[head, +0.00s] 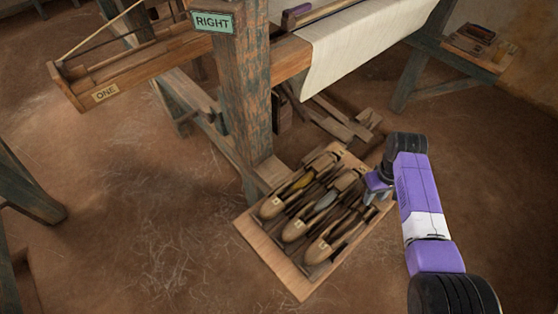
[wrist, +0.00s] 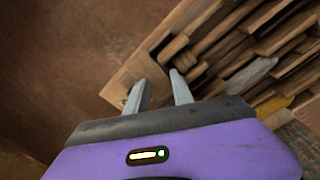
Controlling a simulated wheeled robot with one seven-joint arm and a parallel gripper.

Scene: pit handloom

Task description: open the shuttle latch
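Three wooden boat-shaped shuttles lie side by side in a shallow wooden tray (head: 297,281) on the ground. The left shuttle (head: 271,207) holds yellow thread and the middle shuttle (head: 294,230) holds grey thread. I see no thread in the right shuttle (head: 318,250). A shuttle latch is too small to make out. My gripper (head: 374,190) is over the tray's right end. In the wrist view its two grey fingers (wrist: 157,82) are apart with nothing between them, pointing at the tray's corner (wrist: 150,78); contact cannot be told.
The loom's upright post (head: 246,100) with a RIGHT sign (head: 213,22) stands just behind the tray. White cloth (head: 355,42) hangs from the beam above. Bare earth floor lies in front.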

